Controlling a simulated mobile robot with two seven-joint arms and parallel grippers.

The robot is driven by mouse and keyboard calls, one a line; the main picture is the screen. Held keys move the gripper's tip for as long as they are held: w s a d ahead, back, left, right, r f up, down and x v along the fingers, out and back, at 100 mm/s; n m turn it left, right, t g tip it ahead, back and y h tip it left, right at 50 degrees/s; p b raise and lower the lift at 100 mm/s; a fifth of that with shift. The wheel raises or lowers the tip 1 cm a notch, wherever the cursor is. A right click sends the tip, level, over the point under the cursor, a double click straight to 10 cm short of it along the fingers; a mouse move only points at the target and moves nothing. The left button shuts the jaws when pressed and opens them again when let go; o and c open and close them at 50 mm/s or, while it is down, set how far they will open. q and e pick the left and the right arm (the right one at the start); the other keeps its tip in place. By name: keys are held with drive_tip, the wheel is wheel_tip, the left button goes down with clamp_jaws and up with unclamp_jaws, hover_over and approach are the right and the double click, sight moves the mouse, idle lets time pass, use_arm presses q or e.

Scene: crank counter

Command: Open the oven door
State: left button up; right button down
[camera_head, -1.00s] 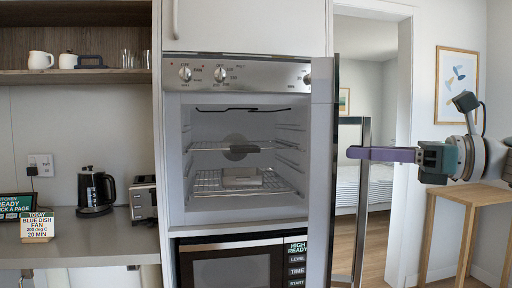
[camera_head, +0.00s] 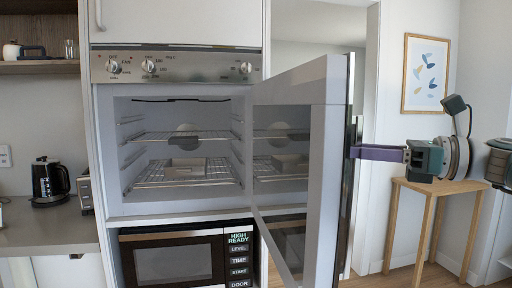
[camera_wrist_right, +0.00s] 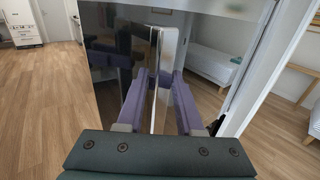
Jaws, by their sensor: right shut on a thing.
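The oven door (camera_head: 334,150) stands wide open, swung out on its right-hand side, with its inner face toward me mirroring the interior. The oven (camera_head: 178,150) shows its open cavity with racks and a grey block-like item inside. My right gripper (camera_head: 352,153) reaches in from the right to the far, outer side of the door. In the right wrist view its purple fingers (camera_wrist_right: 160,90) lie on either side of the upright door handle (camera_wrist_right: 167,65) and are shut on it. The door hides part of this grip in the head view. My left gripper is out of view.
A microwave (camera_head: 180,258) sits below the oven. A wooden side table (camera_head: 440,190) stands at the right by the wall. The counter (camera_head: 45,228) at the left holds a black kettle (camera_head: 48,182) and a toaster (camera_head: 84,190). Wooden floor (camera_wrist_right: 50,95) is clear.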

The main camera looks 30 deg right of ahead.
drive_tip(key=shift+f, duration=0.2)
drive_tip(key=c, duration=1)
unclamp_jaws()
drive_tip(key=shift+w, duration=0.1)
drive_tip(key=shift+o, duration=0.9)
drive_tip(key=shift+a, duration=0.1)
drive_tip(key=shift+o, duration=0.9)
drive_tip(key=shift+r, duration=0.1)
drive_tip(key=b+v, duration=0.2)
drive_tip(key=v, duration=0.8)
